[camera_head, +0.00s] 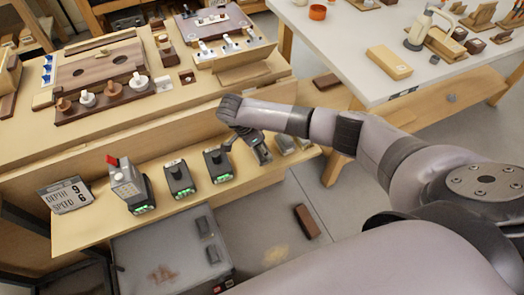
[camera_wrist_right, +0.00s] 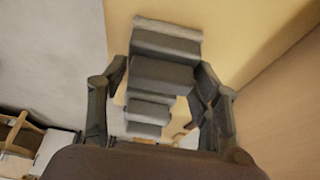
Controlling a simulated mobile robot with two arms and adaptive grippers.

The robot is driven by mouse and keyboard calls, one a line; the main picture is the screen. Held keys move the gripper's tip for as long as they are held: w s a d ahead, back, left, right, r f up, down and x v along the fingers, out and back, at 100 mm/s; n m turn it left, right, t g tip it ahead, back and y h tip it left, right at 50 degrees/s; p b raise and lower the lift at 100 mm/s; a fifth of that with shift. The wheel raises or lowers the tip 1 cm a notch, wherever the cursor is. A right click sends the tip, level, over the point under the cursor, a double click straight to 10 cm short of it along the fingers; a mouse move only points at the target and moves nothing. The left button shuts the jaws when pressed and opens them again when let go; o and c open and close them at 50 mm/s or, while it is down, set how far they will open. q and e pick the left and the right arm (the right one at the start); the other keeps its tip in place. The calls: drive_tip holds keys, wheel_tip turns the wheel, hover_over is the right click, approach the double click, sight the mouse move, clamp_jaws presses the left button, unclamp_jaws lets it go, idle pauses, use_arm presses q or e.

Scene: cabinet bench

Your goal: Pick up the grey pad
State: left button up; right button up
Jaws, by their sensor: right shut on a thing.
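My right gripper (camera_head: 250,138) reaches down to the right end of the lower wooden shelf. In the right wrist view, the fingers (camera_wrist_right: 163,75) are closed against the two sides of a dark grey pad (camera_wrist_right: 160,76). Lighter grey blocks lie beyond the pad (camera_wrist_right: 167,40) and nearer the wrist (camera_wrist_right: 148,112). In the head view, the gripper partly hides the grey pad (camera_head: 263,153), and other grey pieces (camera_head: 285,144) lie to its right. I cannot tell whether the pad is clear of the shelf. My left gripper is not in view.
Dark devices with green lights (camera_head: 217,164) stand on the lower shelf (camera_head: 100,229), left of the gripper. A sign reading DEPTH and SPEED (camera_head: 66,195) is at its left end. The upper bench (camera_head: 185,100) rises behind. A brown block (camera_head: 306,221) lies on the floor.

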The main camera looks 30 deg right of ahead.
drive_tip(key=shift+r, duration=0.1)
wheel_tip(320, 180, up, 20)
drive_tip(key=p, duration=0.4)
drive_tip(key=shift+p, duration=0.3)
drive_tip(key=o, duration=0.6)
drive_tip(key=c, duration=0.5)
drive_tip(key=shift+o, duration=0.2)
drive_tip(key=shift+f, duration=0.2)
